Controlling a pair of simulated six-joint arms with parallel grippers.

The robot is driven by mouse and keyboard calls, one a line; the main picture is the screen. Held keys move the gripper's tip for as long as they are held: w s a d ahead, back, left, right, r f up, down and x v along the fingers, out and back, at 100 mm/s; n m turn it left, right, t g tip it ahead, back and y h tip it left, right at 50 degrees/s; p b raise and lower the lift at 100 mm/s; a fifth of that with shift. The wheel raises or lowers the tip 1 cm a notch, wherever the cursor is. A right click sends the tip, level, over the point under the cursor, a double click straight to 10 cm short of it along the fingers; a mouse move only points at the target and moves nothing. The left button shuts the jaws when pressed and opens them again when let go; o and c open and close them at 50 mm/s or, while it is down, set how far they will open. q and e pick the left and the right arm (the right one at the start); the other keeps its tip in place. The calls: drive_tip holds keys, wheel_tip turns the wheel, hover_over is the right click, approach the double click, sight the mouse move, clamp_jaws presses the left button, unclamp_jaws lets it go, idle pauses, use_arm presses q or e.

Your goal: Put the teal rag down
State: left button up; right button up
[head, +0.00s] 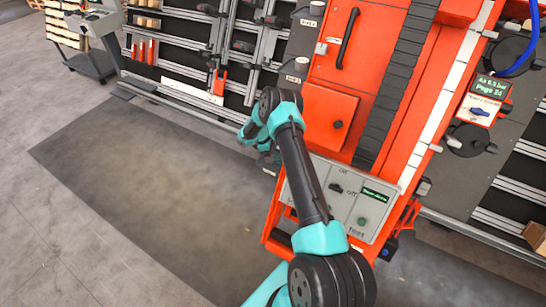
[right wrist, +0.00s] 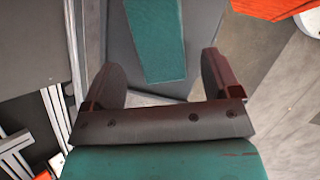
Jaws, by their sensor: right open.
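A flat, straight-edged teal piece that looks like the teal rag (right wrist: 155,40) shows at the top of the right wrist view. It lies against a dark grey surface, beyond and between the fingers of my right gripper (right wrist: 160,78). The fingers are wide apart, with nothing seen clamped in them; I cannot tell how far off the teal piece is. In the head view my right gripper (head: 267,158) is small and partly hidden behind my own arm, left of the orange machine. I cannot make out the rag there. My left gripper is not in view.
The orange machine (head: 330,120) with a grey control panel (head: 345,195) stands close to my right arm. A dark tool rack (head: 185,55) with rails runs along the back. A cart (head: 90,55) stands at far left. The dark floor mat (head: 150,190) is clear.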

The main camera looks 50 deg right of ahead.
drive_tip(key=v, duration=0.9)
idle(0.3)
drive_tip(key=s+a+f+m+t+y, duration=0.1)
drive_tip(key=s+a+f+y, duration=0.1)
drive_tip(key=a, duration=0.6)
drive_tip(key=s+a+f+m+t+y, duration=0.1)
drive_tip(key=s+a+f+y, duration=0.15)
drive_tip(key=a, duration=0.65)
drive_tip(key=s+a+f+m+t+y, duration=0.1)
drive_tip(key=s+a, duration=0.2)
drive_tip(key=a, duration=0.5)
drive_tip(key=s+a+r+m, duration=0.2)
drive_tip(key=s+a+m, duration=0.1)
drive_tip(key=s+a, duration=0.4)
drive_tip(key=s+a+r+m+t+y, duration=0.1)
drive_tip(key=s+a+r+m, duration=0.1)
drive_tip(key=s+a, duration=0.4)
drive_tip(key=s+m, duration=0.1)
drive_tip(key=s, duration=0.3)
drive_tip(key=shift+s+a+r+t, duration=0.2)
drive_tip(key=shift+s+a+t, duration=0.1)
drive_tip(key=shift+a, duration=0.1)
